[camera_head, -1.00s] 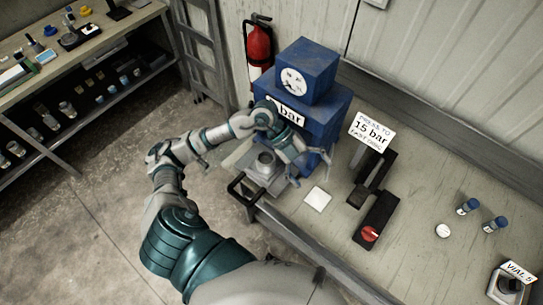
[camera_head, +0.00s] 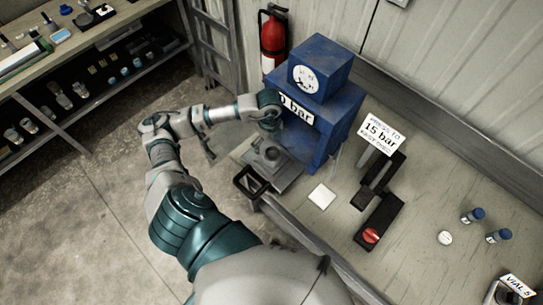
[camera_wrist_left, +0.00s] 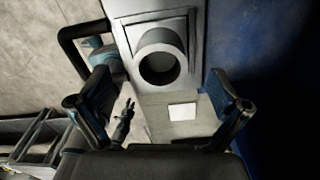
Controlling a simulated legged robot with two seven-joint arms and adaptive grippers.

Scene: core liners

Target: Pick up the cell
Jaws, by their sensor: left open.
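The cell looks to be the grey metal cylinder (camera_head: 270,153) with a round dark opening, standing on a square metal plate at the foot of the blue press. In the left wrist view the cylinder (camera_wrist_left: 160,58) is at upper middle, just ahead of the fingers. My left gripper (camera_head: 272,130) is beside the press, close above the cylinder; its fingers are hard to make out there. In the left wrist view my left gripper (camera_wrist_left: 162,92) has its two dark fingers wide apart with nothing between them. A small grey gripper-like shape (camera_wrist_left: 124,125) there seems to be my right gripper.
The blue press (camera_head: 318,100) stands right behind the plate. A black handle (camera_head: 250,183) juts out at the bench edge. A white square (camera_head: 321,196), a black unit with a red knob (camera_head: 371,236) and small blue-capped vials (camera_head: 473,215) are to the right.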

